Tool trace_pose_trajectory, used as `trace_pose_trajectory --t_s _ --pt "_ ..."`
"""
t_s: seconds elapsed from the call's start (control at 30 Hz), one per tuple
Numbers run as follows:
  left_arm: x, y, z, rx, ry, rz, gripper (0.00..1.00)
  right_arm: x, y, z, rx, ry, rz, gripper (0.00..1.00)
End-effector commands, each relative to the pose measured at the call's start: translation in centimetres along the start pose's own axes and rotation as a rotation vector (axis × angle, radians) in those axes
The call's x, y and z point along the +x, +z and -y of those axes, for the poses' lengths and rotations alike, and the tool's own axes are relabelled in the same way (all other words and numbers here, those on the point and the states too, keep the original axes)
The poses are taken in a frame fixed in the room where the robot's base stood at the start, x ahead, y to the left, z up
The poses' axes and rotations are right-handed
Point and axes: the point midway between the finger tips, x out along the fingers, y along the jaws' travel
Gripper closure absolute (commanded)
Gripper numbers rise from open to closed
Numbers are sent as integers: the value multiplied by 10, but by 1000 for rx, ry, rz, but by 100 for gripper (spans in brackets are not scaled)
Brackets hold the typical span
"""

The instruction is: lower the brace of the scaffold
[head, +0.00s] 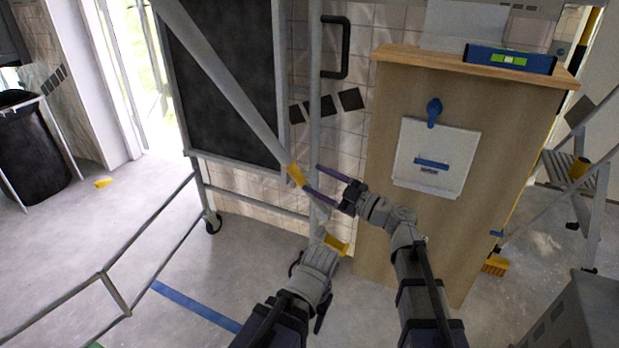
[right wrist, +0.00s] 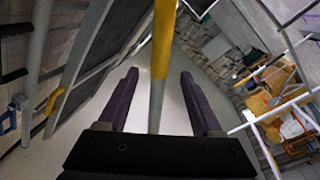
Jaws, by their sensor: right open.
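The brace (head: 225,85) is a grey tube with a yellow grip section (head: 296,175) near its lower end. It slants from the top left down to the right across the scaffold frame (head: 316,100). In the right wrist view the brace's yellow section (right wrist: 163,45) and grey tube run between my fingers. My right gripper (head: 312,178) is open, with its purple fingers around the brace and a gap on both sides; it also shows in the right wrist view (right wrist: 160,75).
A wooden cabinet (head: 400,230) with a spirit level (head: 510,59) on top stands close on the right. A dark panel (head: 225,80) is behind the brace. A stepladder (head: 590,200) is far right, a black bin (head: 32,145) far left. Floor at left is mostly open.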

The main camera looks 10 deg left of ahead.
Motion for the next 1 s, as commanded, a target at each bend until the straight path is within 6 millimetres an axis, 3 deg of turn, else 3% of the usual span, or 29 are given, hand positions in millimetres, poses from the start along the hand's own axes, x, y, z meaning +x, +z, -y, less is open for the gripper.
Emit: trace_pose_trajectory --t_s 0.3,0.47,0.57,0.87,1.0 --pt "0 0 0 0 0 0 43 -3 0 0 0 0 0 35" --pt "-1 0 0 0 0 0 43 -2 -1 0 1 -1 0 53" --pt "-12 1 1 0 0 0 43 -1 -10 -6 19 -11 -2 64" --pt "-106 6 11 -1 2 0 43 11 -82 -39 267 -142 6 98" --pt "-150 9 15 -1 3 0 43 15 -116 -53 410 -217 29 100"
